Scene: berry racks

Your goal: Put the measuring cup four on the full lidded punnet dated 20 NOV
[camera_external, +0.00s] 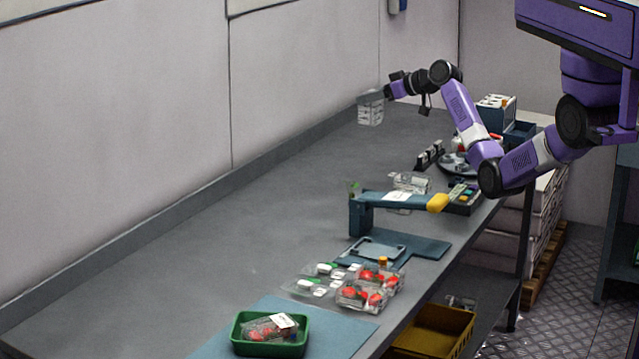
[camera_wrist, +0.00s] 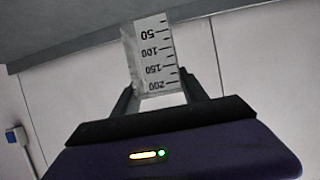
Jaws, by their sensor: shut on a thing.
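My gripper (camera_external: 386,92) is shut on a clear measuring cup (camera_external: 370,109) at the far end of the bench, close to the wall. In the wrist view the cup (camera_wrist: 151,55), with black marks from 50 to 200, sits between the two fingers of my gripper (camera_wrist: 158,97). I cannot tell whether the cup touches the bench or read its number. Clear punnets with red berries (camera_external: 362,297) stand near the front of the bench. Another punnet (camera_external: 266,328) with a white label lies in a green tray (camera_external: 240,346). No date is legible.
A blue stand with a yellow-ended arm (camera_external: 400,202) rises mid-bench beside a blue mat (camera_external: 430,247). A dark round tray (camera_external: 455,165) and a rack (camera_external: 497,108) stand at the right. A yellow bin (camera_external: 432,335) is below the front edge. The bench's left middle (camera_external: 240,230) is clear.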

